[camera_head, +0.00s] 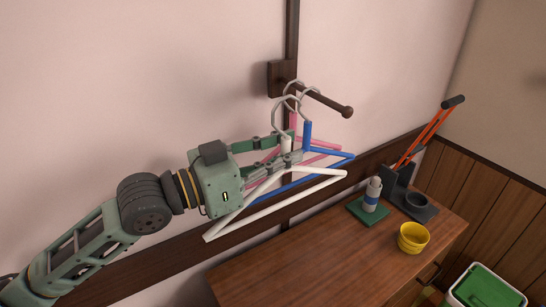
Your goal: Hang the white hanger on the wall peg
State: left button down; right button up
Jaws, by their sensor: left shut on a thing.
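The white hanger (318,184) is below the wall peg (325,101), nearest to me. My left gripper (294,150) is shut on it around its neck. Its metal hook reaches up to the peg, close to the other hooks; I cannot tell whether it rests on the peg. The peg is a dark wooden rod with a round knob, sticking out from a square block. A blue hanger (328,154) and a pink hanger (330,146) hang behind the white one, partly hidden by it and the gripper. My right gripper is not in view.
A wooden cabinet (300,274) stands below, to the right. On it are a white bottle (372,192) on a green base, a yellow cup (412,238) and a dark stand with orange bars (430,135). A green-and-white box (485,290) is at the lower right.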

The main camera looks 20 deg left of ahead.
pick_arm(q)
jog(key=shift+p+x, duration=0.75)
jog(key=shift+x, duration=2)
jog(key=shift+p+x, duration=0.4)
jog(key=shift+x, duration=1.65)
jog(key=shift+w+f, duration=0.25)
jog(key=shift+f, duration=0.1)
jog(key=shift+a+f+b, duration=0.1)
jog(key=shift+f+b, duration=0.55)
jog(key=shift+f, duration=0.15)
jog(key=c, duration=1.7)
grip_release()
